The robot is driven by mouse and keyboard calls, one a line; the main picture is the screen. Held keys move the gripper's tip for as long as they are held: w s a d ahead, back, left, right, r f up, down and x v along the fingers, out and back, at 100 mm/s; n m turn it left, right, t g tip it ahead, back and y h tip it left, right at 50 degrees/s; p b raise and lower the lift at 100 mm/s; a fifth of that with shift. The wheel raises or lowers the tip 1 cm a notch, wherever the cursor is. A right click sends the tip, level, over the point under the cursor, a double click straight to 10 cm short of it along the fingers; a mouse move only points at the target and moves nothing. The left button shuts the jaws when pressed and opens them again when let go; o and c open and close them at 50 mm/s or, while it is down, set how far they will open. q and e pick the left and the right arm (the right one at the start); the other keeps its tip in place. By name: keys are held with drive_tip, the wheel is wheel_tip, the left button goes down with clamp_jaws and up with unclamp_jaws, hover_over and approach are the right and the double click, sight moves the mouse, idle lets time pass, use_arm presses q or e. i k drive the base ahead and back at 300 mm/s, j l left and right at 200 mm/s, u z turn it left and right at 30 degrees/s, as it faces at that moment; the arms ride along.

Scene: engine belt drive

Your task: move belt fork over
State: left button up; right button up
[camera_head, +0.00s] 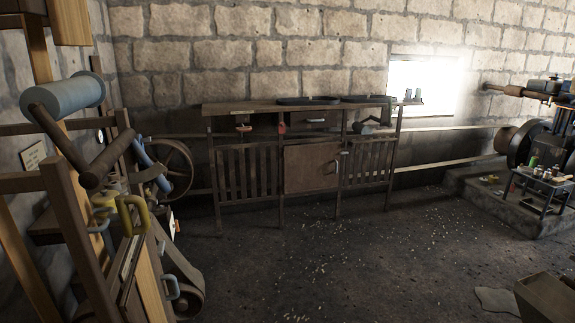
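The flat drive belt (445,165) runs along the back wall in two pale strands. They pass behind the workbench, between the engine flywheel (522,143) at the right and a spoked pulley (176,170) at the left. The wooden machine (65,200) at the left carries a blue-grey roller (62,93). A yellow curved handle (133,213) and several blue-grey handles are on its near side. I cannot tell which part is the belt fork. Neither of my grippers shows in this view.
A dark wooden workbench (312,168) stands against the stone wall. A small stand with jars (545,180) is by the engine on its stone plinth (490,205). A wooden crate (545,297) is at the lower right. The middle floor is open, with scattered pale bits.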

sight(244, 130)
drive_tip(key=i+l, duration=0.15)
drive_tip(key=i, duration=0.3)
drive_tip(key=i+l+u, duration=0.1)
drive_tip(key=i, duration=0.3)
drive_tip(key=i+l, duration=0.25)
drive_tip(key=i, duration=0.2)
drive_tip(key=i+l, duration=0.2)
drive_tip(key=i, duration=0.2)
drive_tip(key=i+u, duration=0.3)
drive_tip(key=i, duration=1.4)
